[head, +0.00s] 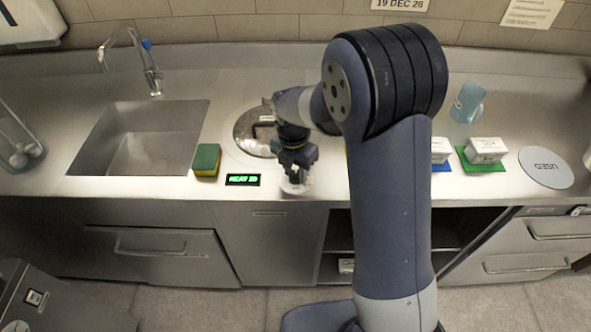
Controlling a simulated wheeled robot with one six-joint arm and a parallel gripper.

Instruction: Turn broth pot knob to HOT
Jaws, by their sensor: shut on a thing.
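The broth pot (243,147) is set into the steel counter, with a round shiny lid and a dark handle, partly behind my arm. A pale round knob (295,188) is near the counter's front edge, just right of the pot. My gripper (293,176) points down and is shut on the knob, hiding its top and any pointer. A small black display (243,180) left of the knob glows green; it seems to read HEAT with a number I cannot make out surely.
A green and yellow sponge (207,160) lies left of the display, beside the sink (140,140) with its tap (150,70). To the right of my arm are a white box on a green mat (490,166), a blue cup (467,102) and a round USED disc (546,168).

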